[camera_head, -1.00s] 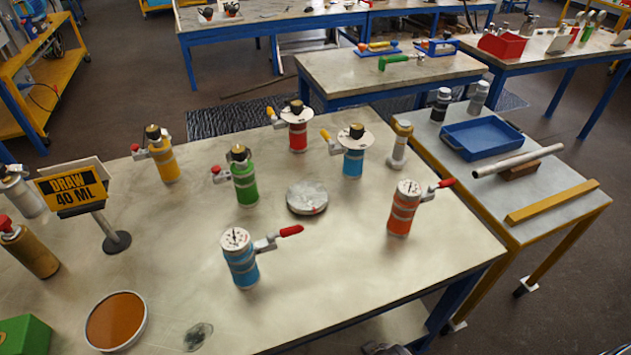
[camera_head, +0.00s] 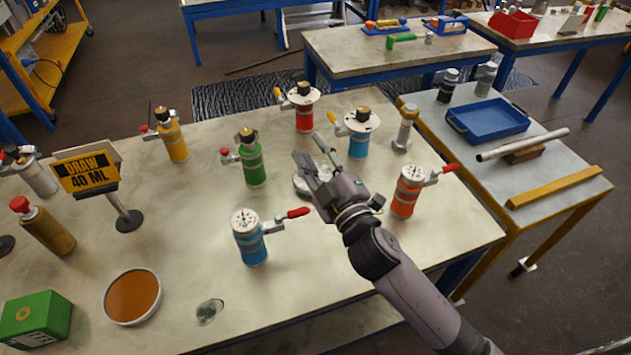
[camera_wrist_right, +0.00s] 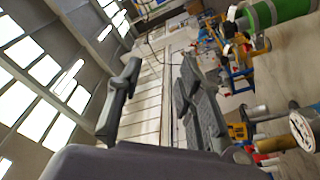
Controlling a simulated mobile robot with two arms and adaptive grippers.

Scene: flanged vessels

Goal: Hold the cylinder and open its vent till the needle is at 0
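Two cylinders carry dial gauges on top and red side levers: a blue one (camera_head: 250,242) at the front middle of the table and an orange-red one (camera_head: 404,198) near its right edge. Both stand upright; the needles are too small to read. My right gripper (camera_head: 311,152) is open and empty above the table, between these two, and partly covers a round grey disc (camera_head: 303,187). In the right wrist view its fingers (camera_wrist_right: 155,95) stand apart with nothing between them. A gauge face (camera_wrist_right: 302,131) shows at that view's right edge. My left gripper is not in view.
Green (camera_head: 252,165), yellow (camera_head: 173,140), red (camera_head: 304,115) and another blue (camera_head: 359,144) cylinder stand behind. A "DRAW 40 ML" sign (camera_head: 85,172), brass cylinder (camera_head: 48,232), brown dish (camera_head: 132,297) and green box (camera_head: 36,318) are left. A side table with a blue tray (camera_head: 488,120) is right.

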